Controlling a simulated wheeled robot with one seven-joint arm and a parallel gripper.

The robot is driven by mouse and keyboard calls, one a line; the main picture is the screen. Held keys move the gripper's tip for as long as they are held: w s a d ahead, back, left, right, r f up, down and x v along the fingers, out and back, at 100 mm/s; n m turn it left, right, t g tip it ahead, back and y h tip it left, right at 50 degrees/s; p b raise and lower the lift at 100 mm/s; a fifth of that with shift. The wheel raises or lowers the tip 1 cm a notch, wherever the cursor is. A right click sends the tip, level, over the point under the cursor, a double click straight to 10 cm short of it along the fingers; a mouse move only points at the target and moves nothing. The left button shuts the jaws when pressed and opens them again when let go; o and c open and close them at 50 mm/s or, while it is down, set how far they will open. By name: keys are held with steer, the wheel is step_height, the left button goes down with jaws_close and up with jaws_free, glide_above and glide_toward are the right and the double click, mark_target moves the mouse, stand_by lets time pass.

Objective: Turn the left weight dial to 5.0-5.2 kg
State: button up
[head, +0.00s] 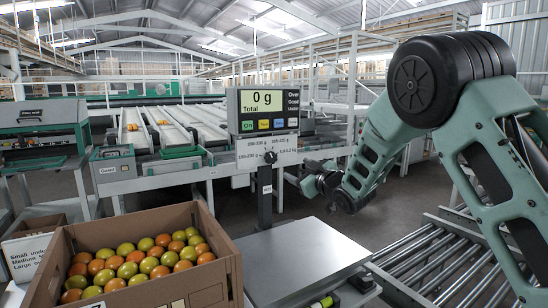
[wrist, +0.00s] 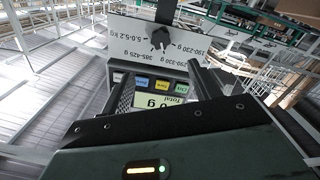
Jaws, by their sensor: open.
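A weight dial, a small dark knob (head: 270,157), sits on a pale plate under a scale display (head: 263,98) reading 0 g. Its labels include 385-425 g and 5.0-5.2 kg. In the wrist view the dial (wrist: 160,38) and plate appear upside down, with the 5.0-5.2 kg label to the left of the knob. I cannot tell exactly where its pointer rests. My gripper (head: 294,181) is right of the dial and slightly lower, apart from it. In the wrist view my gripper (wrist: 161,77) is open and empty, with the dial beyond its fingertips.
An open cardboard box (head: 215,282) of red, orange and green tomatoes stands at the front left. A bare metal scale plate (head: 300,262) lies below the display post. A roller conveyor (head: 440,262) is at the right. A green machine (head: 40,128) stands at the far left.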

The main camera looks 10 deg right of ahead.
mark_target(273, 158)
steer(key=x, duration=1.4)
steer(key=shift+w+a+p, duration=0.1)
steer(key=shift+w+p, duration=0.2)
steer(key=shift+p, duration=0.1)
steer(key=c, duration=1)
